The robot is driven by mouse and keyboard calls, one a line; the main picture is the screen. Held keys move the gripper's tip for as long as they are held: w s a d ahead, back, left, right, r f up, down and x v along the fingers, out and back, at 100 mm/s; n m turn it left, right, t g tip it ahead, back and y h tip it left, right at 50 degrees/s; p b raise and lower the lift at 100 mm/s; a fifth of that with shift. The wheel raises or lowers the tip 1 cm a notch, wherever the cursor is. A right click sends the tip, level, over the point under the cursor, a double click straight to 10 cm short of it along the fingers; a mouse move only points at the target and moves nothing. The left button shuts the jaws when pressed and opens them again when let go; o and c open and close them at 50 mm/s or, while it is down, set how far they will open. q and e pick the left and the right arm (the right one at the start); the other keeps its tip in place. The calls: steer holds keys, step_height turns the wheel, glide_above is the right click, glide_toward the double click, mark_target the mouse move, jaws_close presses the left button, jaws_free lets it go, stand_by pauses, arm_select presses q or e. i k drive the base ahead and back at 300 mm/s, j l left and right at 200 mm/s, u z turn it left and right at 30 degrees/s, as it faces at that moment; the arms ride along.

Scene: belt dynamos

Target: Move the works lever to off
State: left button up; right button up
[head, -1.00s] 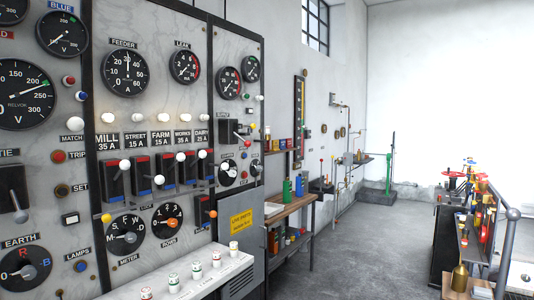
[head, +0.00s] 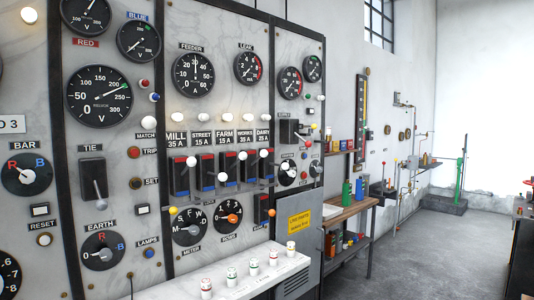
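The works switch (head: 246,167) is in the head view, on the marble switchboard (head: 215,90) below the WORKS 35 A label (head: 245,135). It stands in a row of dark lever switches with red and blue markings, between the farm switch (head: 225,170) and the dairy switch (head: 266,165). White lever knobs overlap the neighbouring switches, so I cannot tell the works lever's exact position. One white knob (head: 222,177) in the row sits lower than the others. Neither of my grippers is in view.
A white ledge with several fittings (head: 240,275) juts out below the board. A grey cabinet with a yellow sign (head: 299,220) and a wooden bench (head: 345,208) stand to the right. The floor (head: 420,245) beyond is mostly clear.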

mark_target(264, 152)
steer(key=i+l+u, duration=0.1)
steer(key=i+l, duration=0.5)
steer(key=i+l+u, duration=0.1)
steer(key=i+l, duration=0.5)
steer(key=l, duration=0.3)
